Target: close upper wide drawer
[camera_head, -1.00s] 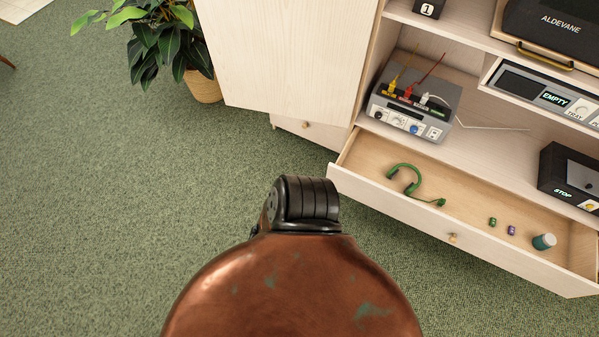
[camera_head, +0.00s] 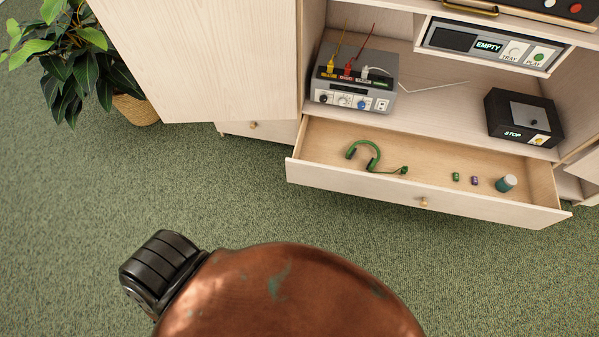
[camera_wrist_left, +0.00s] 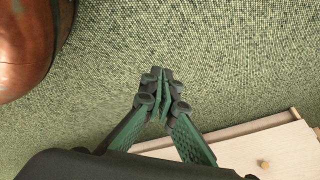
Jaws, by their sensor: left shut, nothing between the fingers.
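The wide drawer (camera_head: 345,178) is pulled out from the pale wood cabinet, with a small round knob (camera_head: 423,202) on its front. Inside lie a green curved headset-like item (camera_head: 372,160), a small green piece (camera_head: 456,177), a small purple piece (camera_head: 475,181) and a teal bottle with a white cap (camera_head: 506,183). My left gripper (camera_wrist_left: 164,74) shows in the left wrist view, its green fingers together and empty, over the carpet. A pale wood front with a knob (camera_wrist_left: 264,163) lies at that view's lower right, apart from the fingers. My right gripper is not seen.
A cabinet door (camera_head: 205,60) stands open at the left, above a smaller shut drawer (camera_head: 270,130). A grey device with coloured plugs (camera_head: 352,85) and a black STOP box (camera_head: 523,118) sit on the shelf. A potted plant (camera_head: 135,108) stands left. Green carpet (camera_head: 90,200) is clear.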

